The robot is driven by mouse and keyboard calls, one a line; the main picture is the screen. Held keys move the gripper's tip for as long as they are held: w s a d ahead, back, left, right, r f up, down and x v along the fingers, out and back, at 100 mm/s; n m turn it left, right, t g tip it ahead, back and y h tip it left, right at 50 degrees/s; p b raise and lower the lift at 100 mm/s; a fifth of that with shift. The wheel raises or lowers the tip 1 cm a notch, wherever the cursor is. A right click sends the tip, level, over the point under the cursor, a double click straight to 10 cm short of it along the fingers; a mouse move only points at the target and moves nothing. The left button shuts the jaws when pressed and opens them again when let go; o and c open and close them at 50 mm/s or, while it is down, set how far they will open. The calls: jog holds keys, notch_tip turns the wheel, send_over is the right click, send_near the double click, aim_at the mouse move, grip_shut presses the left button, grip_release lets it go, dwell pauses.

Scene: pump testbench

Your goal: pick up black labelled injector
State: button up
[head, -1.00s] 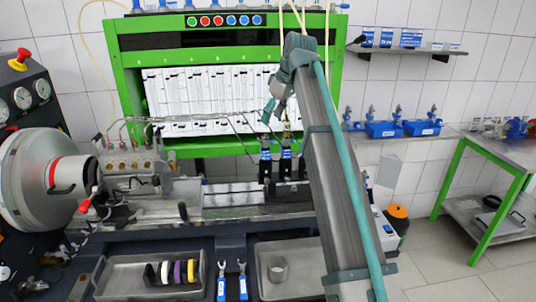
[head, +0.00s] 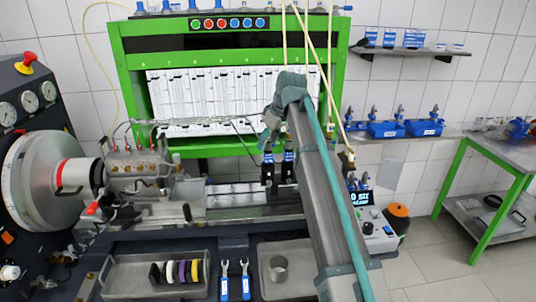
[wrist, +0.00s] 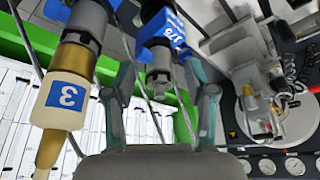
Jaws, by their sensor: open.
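Two dark injectors with blue labels stand upright side by side on the bench in the head view, the left one (head: 268,168) and the right one (head: 288,166). My gripper (head: 266,142) is low over the left one, largely hidden by my arm. In the wrist view, my open gripper (wrist: 161,74) has its two teal fingers on either side of a grey-tipped injector with a blue label (wrist: 163,32). I cannot tell whether they touch it.
A metal tray with coloured rings (head: 140,275) and two blue-handled tools (head: 235,283) lie at the front. A metal cup (head: 278,268) is in another tray. The green-framed test stand (head: 120,90) rises behind. Hoses (head: 304,40) hang near my arm.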

jog(key=shift+c, duration=0.3)
grip_shut()
jog(key=shift+r, duration=0.1)
